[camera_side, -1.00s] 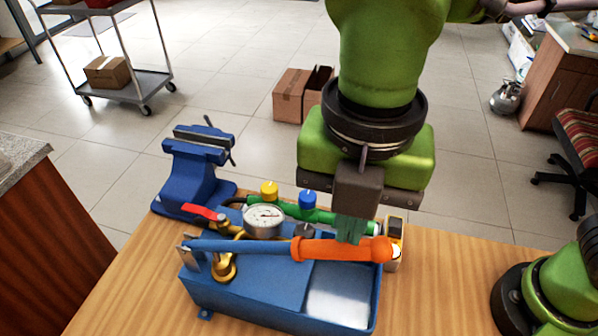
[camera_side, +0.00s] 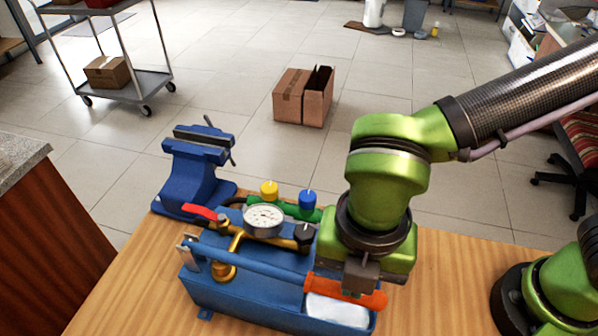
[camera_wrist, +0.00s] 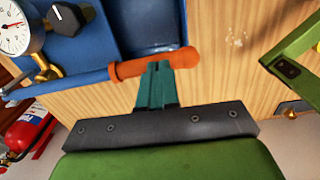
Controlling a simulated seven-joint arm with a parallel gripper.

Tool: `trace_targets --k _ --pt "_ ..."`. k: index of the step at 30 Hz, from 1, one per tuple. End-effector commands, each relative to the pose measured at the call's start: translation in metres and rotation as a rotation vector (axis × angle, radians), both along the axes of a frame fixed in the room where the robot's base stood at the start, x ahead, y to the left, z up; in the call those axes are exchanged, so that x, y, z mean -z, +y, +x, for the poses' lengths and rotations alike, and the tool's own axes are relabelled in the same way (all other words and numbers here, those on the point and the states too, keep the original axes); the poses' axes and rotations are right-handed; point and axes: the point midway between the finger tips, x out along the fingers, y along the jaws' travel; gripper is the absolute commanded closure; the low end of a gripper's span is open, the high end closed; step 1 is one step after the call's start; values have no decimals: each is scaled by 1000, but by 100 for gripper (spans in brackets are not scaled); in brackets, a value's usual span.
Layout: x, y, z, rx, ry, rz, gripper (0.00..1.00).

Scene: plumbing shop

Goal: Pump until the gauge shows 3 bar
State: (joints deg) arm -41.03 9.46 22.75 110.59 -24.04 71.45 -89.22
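The blue test pump (camera_side: 235,290) sits on the wooden bench, with a blue lever ending in an orange grip (camera_side: 345,290). The lever slopes slightly down to the right, its grip low over the tank. My gripper (camera_wrist: 158,68) is shut, with its teal fingers together against the orange grip, not around it. In the side view my gripper's body hides the fingertips. The round white gauge (camera_side: 264,219) stands on brass pipework; it also shows partly in the wrist view (camera_wrist: 14,36). Its needle is too small to read surely.
A red-handled valve (camera_side: 204,213), yellow knob (camera_side: 269,188), blue knob (camera_side: 307,199) and black knob (camera_side: 304,233) stand around the gauge. A blue vise (camera_side: 192,180) is behind left. Bare bench lies to the right of the pump.

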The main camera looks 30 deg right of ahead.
Motion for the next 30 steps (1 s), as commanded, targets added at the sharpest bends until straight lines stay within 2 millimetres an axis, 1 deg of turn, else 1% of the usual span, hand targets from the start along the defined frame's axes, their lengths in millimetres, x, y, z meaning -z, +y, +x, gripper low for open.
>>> trace_targets --k 2,4,15,18,22,30 --pt "-7 1 1 2 0 0 100" --pt "-19 2 3 1 -2 2 100" --pt "-93 11 11 1 -1 3 100" --pt "-109 13 12 0 -1 2 100" --pt "-120 13 13 0 0 0 100" --pt "-120 13 13 0 1 -1 100"
